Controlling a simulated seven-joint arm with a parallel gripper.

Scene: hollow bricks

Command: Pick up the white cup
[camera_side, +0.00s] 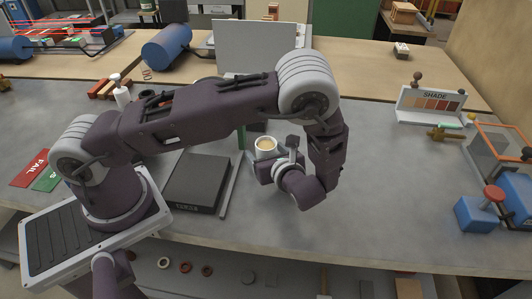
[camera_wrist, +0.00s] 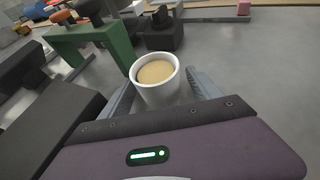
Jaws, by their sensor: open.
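The white cup (camera_side: 265,146) stands upright on the grey bench near the middle of the side view, with a tan-brown liquid in it. In the wrist view the cup (camera_wrist: 157,82) is close in front of my gripper (camera_wrist: 162,92), between its two grey fingers. My gripper (camera_side: 266,158) is low over the bench at the cup in the side view. Its jaws are open. The lower part of the cup is hidden by my gripper in the wrist view, and I cannot tell whether a finger touches it.
A dark flat box (camera_side: 197,182) lies left of the cup. A green stand (camera_wrist: 88,45) is behind and left of the cup in the wrist view. A shade chart (camera_side: 432,101) and a blue device with a red knob (camera_side: 478,214) are at the right. Bench right of my gripper is clear.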

